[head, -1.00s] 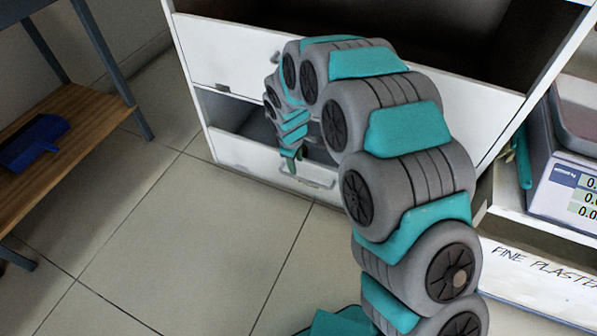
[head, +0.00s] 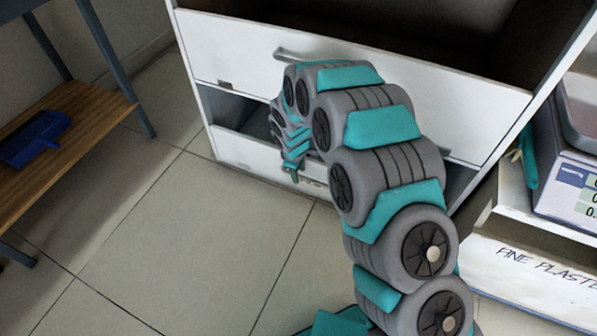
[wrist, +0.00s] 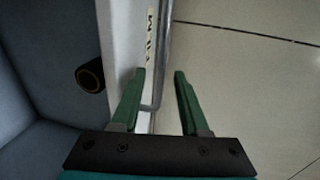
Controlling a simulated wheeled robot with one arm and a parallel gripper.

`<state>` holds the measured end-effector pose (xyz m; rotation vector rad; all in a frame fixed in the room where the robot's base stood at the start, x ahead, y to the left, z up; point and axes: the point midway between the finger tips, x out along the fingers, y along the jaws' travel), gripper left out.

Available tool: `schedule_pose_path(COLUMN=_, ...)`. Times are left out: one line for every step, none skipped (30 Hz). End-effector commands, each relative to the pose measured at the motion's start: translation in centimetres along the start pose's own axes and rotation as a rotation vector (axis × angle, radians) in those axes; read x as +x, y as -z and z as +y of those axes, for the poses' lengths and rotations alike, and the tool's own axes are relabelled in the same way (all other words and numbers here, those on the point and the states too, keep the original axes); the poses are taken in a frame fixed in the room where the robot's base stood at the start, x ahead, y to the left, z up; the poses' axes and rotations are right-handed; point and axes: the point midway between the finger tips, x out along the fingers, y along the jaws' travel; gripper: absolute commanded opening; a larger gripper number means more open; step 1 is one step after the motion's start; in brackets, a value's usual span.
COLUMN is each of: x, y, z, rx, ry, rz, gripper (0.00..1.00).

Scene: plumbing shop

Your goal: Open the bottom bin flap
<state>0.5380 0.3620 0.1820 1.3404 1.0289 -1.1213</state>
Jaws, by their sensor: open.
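The bottom bin flap (head: 240,152) is a white panel low on the white cabinet, with an open gap above it. In the wrist view the flap (wrist: 122,50) shows its edge, a label reading roughly "FILM" and a grey bar handle (wrist: 164,35). My gripper (head: 292,178) is at the flap's front, low down. In the wrist view my green-fingered gripper (wrist: 160,72) is open, with the handle between its fingers in the picture. I cannot tell whether either finger touches it. My arm hides much of the flap in the head view.
Above is another white flap (head: 225,50) with a handle. A dark roll (wrist: 90,76) lies inside the bin. A wooden-shelved rack (head: 85,115) with a blue dustpan (head: 38,138) stands left; a scale (head: 570,180) stands right. Tiled floor (head: 170,240) ahead is clear.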

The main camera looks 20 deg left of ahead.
Motion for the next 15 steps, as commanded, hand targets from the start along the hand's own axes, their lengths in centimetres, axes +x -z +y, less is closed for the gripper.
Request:
schedule_pose_path(x=-0.01, y=0.0, z=0.0, rx=0.0, ry=0.0, rz=0.0, gripper=0.42)
schedule_pose_path(x=-0.01, y=-0.01, z=-0.01, rx=0.0, ry=0.0, rz=0.0, gripper=0.39)
schedule_pose_path(x=-0.01, y=-0.01, z=-0.01, rx=0.0, ry=0.0, rz=0.0, gripper=0.34)
schedule_pose_path(x=-0.01, y=-0.01, z=-0.01, rx=0.0, ry=0.0, rz=0.0, gripper=0.31)
schedule_pose_path(x=-0.02, y=-0.01, z=-0.01, rx=0.0, ry=0.0, rz=0.0, gripper=0.28)
schedule_pose_path(x=-0.01, y=-0.01, z=-0.02, rx=0.0, ry=0.0, rz=0.0, gripper=0.23)
schedule_pose_path(x=-0.01, y=-0.02, z=-0.02, rx=0.0, ry=0.0, rz=-0.001, gripper=0.2)
schedule_pose_path(x=-0.01, y=-0.01, z=-0.02, rx=0.0, ry=0.0, rz=-0.001, gripper=0.17)
schedule_pose_path(x=-0.01, y=-0.01, z=-0.02, rx=0.0, ry=0.0, rz=-0.001, gripper=0.12)
schedule_pose_path(x=-0.01, y=-0.01, z=-0.02, rx=0.0, ry=0.0, rz=-0.001, gripper=0.09)
schedule_pose_path(x=-0.01, y=-0.02, z=-0.03, rx=0.0, ry=0.001, rz=-0.001, gripper=0.05)
schedule_pose_path(x=-0.02, y=-0.01, z=-0.02, rx=0.0, ry=0.0, rz=-0.001, gripper=0.01)
schedule_pose_path(x=-0.02, y=-0.01, z=-0.02, rx=0.0, ry=0.0, rz=-0.001, gripper=0.0)
schedule_pose_path(x=-0.02, y=-0.02, z=-0.03, rx=0.0, ry=0.001, rz=-0.001, gripper=0.0)
schedule_pose_path(x=-0.02, y=-0.02, z=-0.03, rx=0.0, ry=0.001, rz=-0.001, gripper=0.0)
